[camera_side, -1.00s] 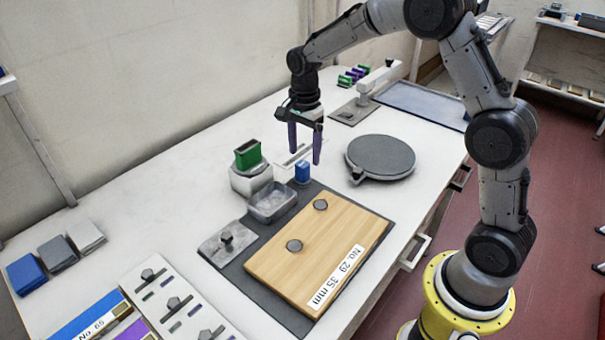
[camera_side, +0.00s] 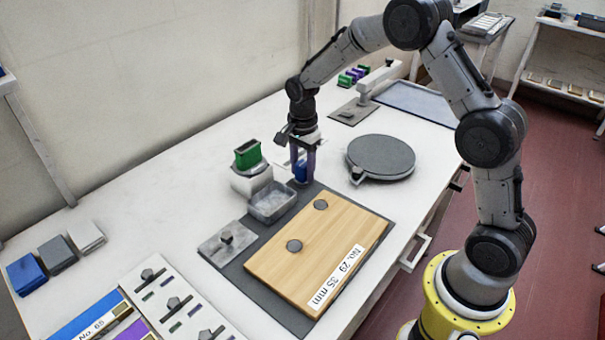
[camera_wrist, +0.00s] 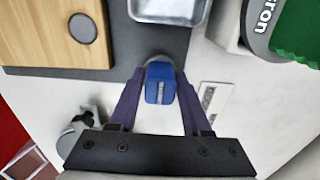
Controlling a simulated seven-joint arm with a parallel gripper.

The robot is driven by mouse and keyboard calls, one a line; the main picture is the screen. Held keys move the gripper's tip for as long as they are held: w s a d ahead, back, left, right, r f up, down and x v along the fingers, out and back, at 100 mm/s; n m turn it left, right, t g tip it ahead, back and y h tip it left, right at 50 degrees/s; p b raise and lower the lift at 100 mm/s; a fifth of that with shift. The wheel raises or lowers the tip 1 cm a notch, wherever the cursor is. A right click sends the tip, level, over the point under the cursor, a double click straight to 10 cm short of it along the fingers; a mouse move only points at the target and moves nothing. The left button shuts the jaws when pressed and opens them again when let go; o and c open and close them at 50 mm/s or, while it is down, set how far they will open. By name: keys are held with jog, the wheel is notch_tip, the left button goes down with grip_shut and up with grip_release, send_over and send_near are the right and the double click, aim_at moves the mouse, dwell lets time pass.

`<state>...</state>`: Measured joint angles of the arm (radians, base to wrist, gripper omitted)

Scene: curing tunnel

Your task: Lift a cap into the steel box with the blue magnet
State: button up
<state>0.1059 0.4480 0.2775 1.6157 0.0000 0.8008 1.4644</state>
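The blue magnet (camera_side: 301,172) is a small block standing on the table by the back corner of the dark mat. My gripper (camera_side: 302,178) is lowered over it, with one purple finger on each side. In the wrist view, the magnet (camera_wrist: 160,84) is between the fingers (camera_wrist: 160,88), with narrow gaps visible beside it, so the gripper looks open. The steel box (camera_side: 273,203) is an open, empty-looking metal tray left of the magnet. Two dark round caps, one (camera_side: 320,205) farther back and one (camera_side: 294,246) nearer, lie on the wooden board (camera_side: 345,230).
A green block (camera_side: 248,153) sits on a pale stand (camera_side: 250,182) behind the steel box. A round grey plate (camera_side: 381,157) is at the right. A metal plate with a knob (camera_side: 226,245) lies left of the board.

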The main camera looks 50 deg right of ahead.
aim_at(303, 164)
grip_shut()
jog(key=shift+r, duration=0.1)
jog(key=shift+r, duration=0.5)
notch_tip(303, 164, up, 2)
jog(key=shift+r, duration=0.25)
jog(key=s+a+r, duration=0.1)
jog(key=s+r, duration=0.8)
jog(key=s, duration=0.4)
jog(key=shift+w+a+f, duration=0.6)
jog(key=shift+f, duration=1.05)
jog(key=shift+w+a+f, duration=0.65)
jog(key=shift+f, duration=1.05)
jog(key=shift+w+a+f, duration=0.6)
jog(key=shift+f, duration=1.05)
